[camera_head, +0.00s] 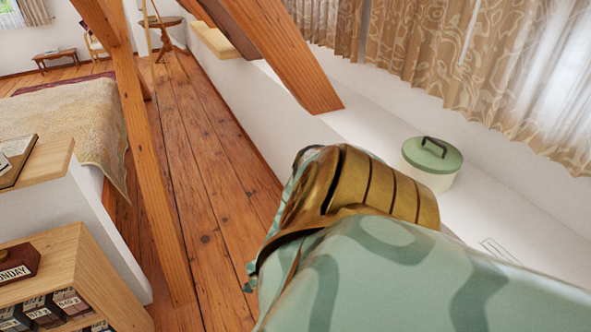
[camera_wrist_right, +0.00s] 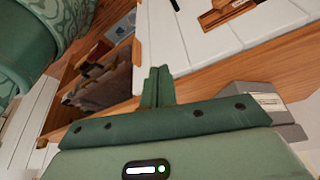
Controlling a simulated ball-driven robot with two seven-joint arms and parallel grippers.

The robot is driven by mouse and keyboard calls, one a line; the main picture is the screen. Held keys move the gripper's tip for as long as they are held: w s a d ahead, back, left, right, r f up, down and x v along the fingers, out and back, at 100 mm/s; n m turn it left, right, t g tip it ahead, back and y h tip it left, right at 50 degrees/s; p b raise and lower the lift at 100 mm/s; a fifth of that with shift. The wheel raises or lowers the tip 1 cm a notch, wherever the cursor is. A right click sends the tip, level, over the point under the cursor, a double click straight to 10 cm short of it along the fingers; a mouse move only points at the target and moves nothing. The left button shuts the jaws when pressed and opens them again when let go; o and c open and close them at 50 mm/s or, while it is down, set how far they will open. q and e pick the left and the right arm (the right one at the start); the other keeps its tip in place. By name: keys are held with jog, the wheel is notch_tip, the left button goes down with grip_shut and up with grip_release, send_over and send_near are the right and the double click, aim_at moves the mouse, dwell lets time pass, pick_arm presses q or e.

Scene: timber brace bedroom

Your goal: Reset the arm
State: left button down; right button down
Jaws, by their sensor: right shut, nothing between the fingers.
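My right arm (camera_head: 390,250), pale green with a ribbed gold joint, fills the lower right of the head view. It is bent, and its gripper is hidden there. In the right wrist view my right gripper (camera_wrist_right: 158,84) shows its two dark green fingers pressed together, with nothing between them. The fingertips point toward the edge of a white panelled surface (camera_wrist_right: 185,45) with a wooden border; I cannot tell if they touch it. My left arm and gripper are in neither view.
A green-lidded round box (camera_head: 432,160) sits on the white ledge at right. Slanted timber braces (camera_head: 150,150) and (camera_head: 270,50) cross the room. A bed (camera_head: 70,125) and a wooden shelf unit (camera_head: 85,280) stand at left. Bare plank floor (camera_head: 205,180) runs between.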

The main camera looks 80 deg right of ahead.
jog(key=w+a+f+m+t+y+b, duration=0.15)
jog(key=w+a+m+t, duration=0.3)
jog(key=w, duration=0.45)
jog(key=w+a+f+m+t+y, duration=0.2)
jog(key=w+a+m+t, duration=0.1)
jog(key=w+m, duration=0.4)
jog(key=w+a+f+m+t+y+b, duration=0.1)
jog(key=w+a+m+t+y, duration=0.2)
jog(key=w, duration=0.7)
jog(key=s+d+f+m+g+h+b, duration=0.15)
jog(key=s+f+m+h, duration=0.45)
jog(key=s+f+m, duration=0.85)
jog(key=s+a+f+m+g+b, duration=0.1)
jog(key=s+a+f+m, duration=0.1)
jog(key=s, duration=0.5)
jog(key=s+a+f+m+g+b, duration=0.1)
jog(key=s+a+f+m, duration=0.1)
jog(key=s+a, duration=0.3)
jog(key=s+a+f+m+g, duration=0.2)
jog(key=s+a+m, duration=0.1)
jog(key=s, duration=0.7)
jog(key=shift+s+a+f+y+b, duration=0.15)
jog(key=shift+s+f+y+b, duration=0.1)
jog(key=shift+y+b, duration=0.15)
